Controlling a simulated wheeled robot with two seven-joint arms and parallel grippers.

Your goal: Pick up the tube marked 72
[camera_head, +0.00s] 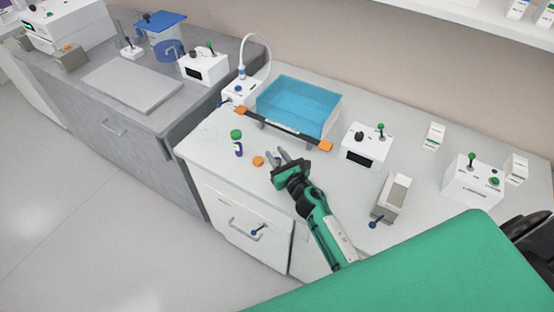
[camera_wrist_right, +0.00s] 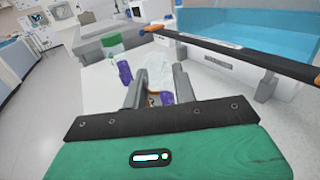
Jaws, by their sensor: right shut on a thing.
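A tube (camera_head: 237,144) with a green cap and a purple label stands upright on the light bench; its number is too small to read. It also shows at the left of the right wrist view (camera_wrist_right: 124,72). My right gripper (camera_head: 276,155) is to the right of this tube, apart from it, low over the bench. Its fingers are shut on a small purple and orange thing (camera_wrist_right: 165,97), seen between them in the wrist view and largely hidden. A small orange piece (camera_head: 258,161) shows just left of the fingers in the head view. No mark 72 is legible. My left gripper is not in view.
A dark bar with orange ends (camera_head: 285,130) lies in front of a blue water tank (camera_head: 298,104), close behind my right gripper. White boxes with knobs (camera_head: 366,147) and a grey block (camera_head: 391,199) stand to the right. The bench's front-left corner is clear.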

